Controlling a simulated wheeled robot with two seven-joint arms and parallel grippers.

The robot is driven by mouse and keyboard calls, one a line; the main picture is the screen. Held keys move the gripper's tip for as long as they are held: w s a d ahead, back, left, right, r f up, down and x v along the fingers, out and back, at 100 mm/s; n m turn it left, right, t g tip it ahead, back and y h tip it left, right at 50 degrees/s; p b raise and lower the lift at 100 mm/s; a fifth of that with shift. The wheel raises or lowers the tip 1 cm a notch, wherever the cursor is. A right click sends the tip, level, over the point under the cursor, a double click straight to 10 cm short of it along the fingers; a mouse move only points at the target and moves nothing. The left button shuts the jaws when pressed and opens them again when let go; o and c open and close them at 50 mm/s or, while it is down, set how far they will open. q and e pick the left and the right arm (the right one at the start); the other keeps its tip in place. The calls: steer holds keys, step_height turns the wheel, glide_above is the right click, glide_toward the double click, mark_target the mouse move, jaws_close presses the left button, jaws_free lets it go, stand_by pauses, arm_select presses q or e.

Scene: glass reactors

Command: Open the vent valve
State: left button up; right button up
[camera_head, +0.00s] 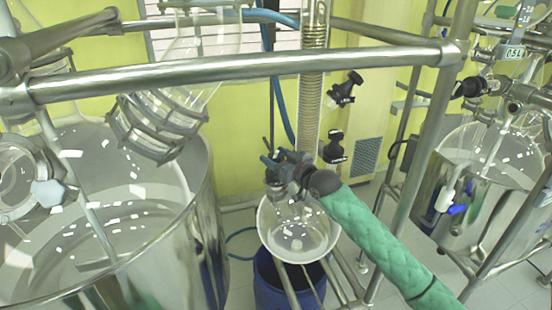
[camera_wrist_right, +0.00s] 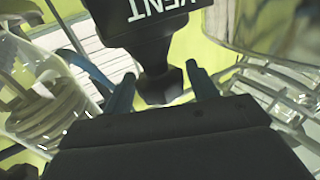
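In the right wrist view, a black valve part (camera_wrist_right: 160,52) carries the white word VENT, upside down, and ends in a faceted black knob. My right gripper (camera_wrist_right: 160,76) has its two blue fingers apart, one on each side of the knob. I see no clear grip on it. In the head view, my right gripper (camera_head: 277,160) is at the centre, at the end of the green-sleeved arm. The vent valve is hard to tell from the dark gripper there. My left gripper is not in view.
A steel frame bar (camera_head: 230,66) crosses above. A large steel vessel (camera_head: 206,215) stands at left. A glass coil column (camera_head: 313,75) rises behind my right gripper. A round glass vessel (camera_head: 298,240) and a blue drum (camera_head: 268,285) are below. Black valves (camera_head: 335,147) sit to the right.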

steer(key=shift+a+r+p, duration=0.1)
steer(key=shift+a+p, duration=0.05)
steer(key=shift+p, duration=0.55)
steer(key=shift+m+t+h+p, duration=0.6)
steer(key=shift+h+p, duration=0.1)
steer(key=shift+s+h, duration=0.1)
steer(key=shift+h, duration=0.2)
steer(key=shift+f+m+t+h, duration=0.2)
steer(key=shift+m+t+h, duration=0.5)
steer(key=shift+m+h, duration=0.2)
steer(key=shift+h, duration=0.3)
steer(key=shift+m+t+h, duration=0.5)
steer(key=shift+m+h, duration=0.2)
steer(key=shift+m, duration=0.1)
steer(key=shift+m+h+b, duration=0.3)
steer(key=shift+m+h, duration=0.2)
steer(key=shift+h, duration=0.4)
steer(key=shift+t, duration=0.3)
